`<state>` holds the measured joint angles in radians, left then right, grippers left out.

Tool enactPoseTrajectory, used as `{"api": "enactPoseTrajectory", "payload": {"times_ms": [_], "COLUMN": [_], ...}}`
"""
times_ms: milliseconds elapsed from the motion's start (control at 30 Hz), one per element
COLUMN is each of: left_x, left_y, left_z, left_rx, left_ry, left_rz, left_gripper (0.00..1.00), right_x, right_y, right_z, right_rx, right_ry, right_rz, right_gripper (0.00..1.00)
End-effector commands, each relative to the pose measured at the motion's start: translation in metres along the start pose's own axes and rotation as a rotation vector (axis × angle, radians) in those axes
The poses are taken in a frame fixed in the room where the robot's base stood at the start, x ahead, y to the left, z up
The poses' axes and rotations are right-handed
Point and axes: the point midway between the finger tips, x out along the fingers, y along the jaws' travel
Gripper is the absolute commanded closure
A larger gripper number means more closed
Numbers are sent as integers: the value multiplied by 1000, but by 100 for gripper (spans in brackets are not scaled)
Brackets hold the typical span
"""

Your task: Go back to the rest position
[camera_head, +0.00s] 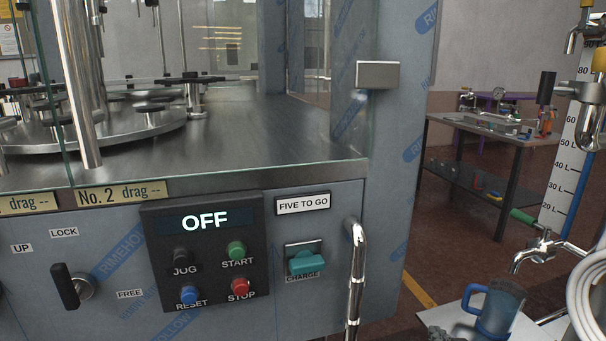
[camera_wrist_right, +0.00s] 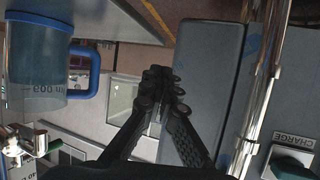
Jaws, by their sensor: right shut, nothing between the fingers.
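My right gripper (camera_wrist_right: 164,90) is shut and empty in the right wrist view, its two black fingers together at the tips. In the head view only a dark bit of it (camera_head: 440,334) shows at the bottom edge, left of the jug. A clear jug with a blue rim and handle (camera_head: 497,306) stands on a light shelf (camera_head: 462,320) under a metal tap (camera_head: 540,247). The jug (camera_wrist_right: 36,55) also shows at the left of the wrist view, apart from the fingers. My left gripper is not in view.
The filler's control panel (camera_head: 205,254) reads OFF. A teal charge switch (camera_head: 306,262) and a chrome vertical handle (camera_head: 355,280) are on its front. The handle's bar (camera_wrist_right: 262,90) runs right of my fingers. A workbench (camera_head: 480,127) stands back right, with open floor before it.

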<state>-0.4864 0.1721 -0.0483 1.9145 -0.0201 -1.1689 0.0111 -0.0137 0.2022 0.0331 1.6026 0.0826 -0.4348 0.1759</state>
Motion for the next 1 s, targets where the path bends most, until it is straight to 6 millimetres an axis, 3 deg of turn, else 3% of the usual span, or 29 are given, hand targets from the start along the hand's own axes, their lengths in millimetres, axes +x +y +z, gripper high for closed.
{"api": "enactPoseTrajectory", "payload": {"times_ms": [33, 200, 300, 400, 500, 633, 1000], "left_x": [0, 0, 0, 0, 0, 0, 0], "left_y": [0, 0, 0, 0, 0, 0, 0], "left_z": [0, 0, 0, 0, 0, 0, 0], "left_rx": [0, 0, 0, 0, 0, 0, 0], "left_ry": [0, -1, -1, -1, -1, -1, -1], "left_rz": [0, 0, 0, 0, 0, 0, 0], "left_gripper": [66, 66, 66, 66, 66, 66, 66], "right_x": [-16, -83, -131, -175, -208, -230, -232], "right_y": [-3, -9, -11, -10, -10, -10, -10], "right_z": [38, 150, 203, 240, 264, 278, 279], "right_rx": [-29, -138, -195, -242, -273, -293, -295], "right_ry": [-94, -410, -582, -723, -822, -887, -895], "right_rz": [3, 11, 10, 8, 5, 2, 2], "right_gripper": [100, 100, 100, 100, 100, 100, 100]}}
